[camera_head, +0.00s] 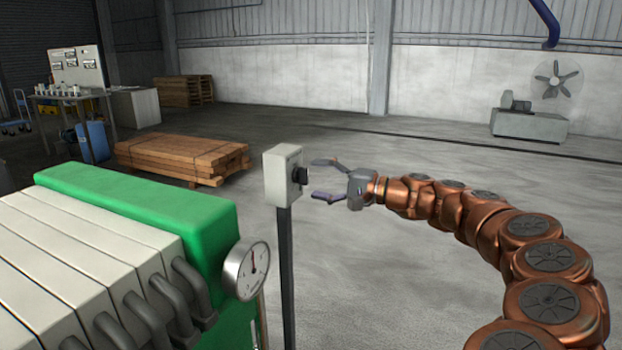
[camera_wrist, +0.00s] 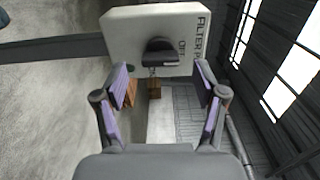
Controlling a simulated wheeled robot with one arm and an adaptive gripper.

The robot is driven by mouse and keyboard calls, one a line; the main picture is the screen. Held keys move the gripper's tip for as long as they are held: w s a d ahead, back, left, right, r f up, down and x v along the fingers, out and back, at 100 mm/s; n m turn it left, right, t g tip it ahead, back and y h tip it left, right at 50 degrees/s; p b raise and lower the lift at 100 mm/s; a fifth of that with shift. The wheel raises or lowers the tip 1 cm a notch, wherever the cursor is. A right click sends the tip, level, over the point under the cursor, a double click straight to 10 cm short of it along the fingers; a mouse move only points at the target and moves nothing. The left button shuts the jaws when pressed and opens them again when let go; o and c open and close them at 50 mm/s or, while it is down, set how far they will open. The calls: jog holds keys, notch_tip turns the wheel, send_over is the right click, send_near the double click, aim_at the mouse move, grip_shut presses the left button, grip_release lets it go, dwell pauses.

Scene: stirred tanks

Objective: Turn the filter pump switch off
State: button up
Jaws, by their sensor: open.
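The filter pump switch is a pale box (camera_head: 281,175) on a dark post, with a black knob (camera_head: 299,175) on its right face. In the wrist view the box (camera_wrist: 125,25) fills the top, lettered "FILTER" and "OFF" beside the black knob (camera_wrist: 160,48). The rest of the lettering is cut off, and I cannot tell the knob's setting. My gripper (camera_head: 322,179) is open and empty, just right of the box, with its fingers pointing at the knob. In the wrist view its two purple-padded fingers (camera_wrist: 164,88) stand apart below the knob, not visibly touching it.
A green and cream filter press (camera_head: 150,215) with a round gauge (camera_head: 246,270) and grey pipes stands close left of the post (camera_head: 286,270). Stacked timber (camera_head: 180,155) lies behind. A fan (camera_head: 556,78) stands far right. The floor behind the arm is clear.

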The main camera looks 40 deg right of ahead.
jog(key=v, duration=0.9)
jog(key=shift+s, duration=0.1)
